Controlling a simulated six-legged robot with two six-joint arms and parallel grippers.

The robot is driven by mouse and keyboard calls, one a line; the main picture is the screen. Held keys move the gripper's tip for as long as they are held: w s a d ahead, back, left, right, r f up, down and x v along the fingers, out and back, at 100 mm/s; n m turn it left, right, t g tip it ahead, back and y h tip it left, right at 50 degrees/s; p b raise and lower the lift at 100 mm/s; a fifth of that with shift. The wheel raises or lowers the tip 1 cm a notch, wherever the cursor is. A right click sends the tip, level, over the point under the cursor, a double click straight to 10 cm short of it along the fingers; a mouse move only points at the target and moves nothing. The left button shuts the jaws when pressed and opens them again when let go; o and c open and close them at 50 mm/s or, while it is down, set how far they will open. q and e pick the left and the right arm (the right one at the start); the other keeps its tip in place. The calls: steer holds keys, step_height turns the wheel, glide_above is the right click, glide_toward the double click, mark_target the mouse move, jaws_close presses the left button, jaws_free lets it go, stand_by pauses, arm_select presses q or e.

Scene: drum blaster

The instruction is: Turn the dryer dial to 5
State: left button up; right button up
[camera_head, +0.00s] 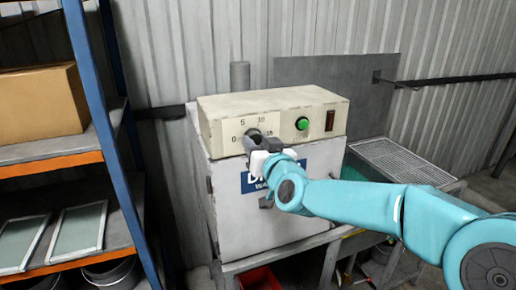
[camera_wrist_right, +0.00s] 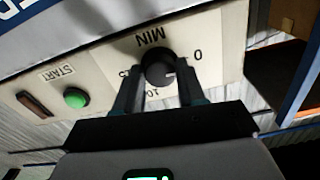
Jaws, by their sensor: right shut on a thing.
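The dryer (camera_head: 265,165) is a white box with a cream control panel on top. Its black dial (camera_wrist_right: 157,67) sits on a scale marked 0, 5, 10 and 15 in the head view. My right gripper (camera_head: 256,143) is shut on the dial, with one finger on each side in the wrist view (camera_wrist_right: 158,85). In that upside-down view a small pale mark on the dial faces lower right, between 0 and 10. The 5 is hidden there, apparently behind a finger. My left gripper is not in view.
A green start button (camera_head: 302,124) and a dark rocker switch (camera_head: 330,120) sit right of the dial. A blue and orange shelf (camera_head: 105,150) with a cardboard box (camera_head: 40,103) stands at left. A wire-mesh tray (camera_head: 400,160) is at right.

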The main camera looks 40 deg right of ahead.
steer(key=m+b, duration=0.5)
steer(key=m, duration=0.2)
steer(key=shift+a+f+m, duration=0.1)
steer(key=shift+m, duration=0.3)
steer(key=shift+m+b, duration=0.7)
steer(key=shift+m, duration=0.8)
steer(key=o, duration=1)
steer(key=shift+o, duration=0.2)
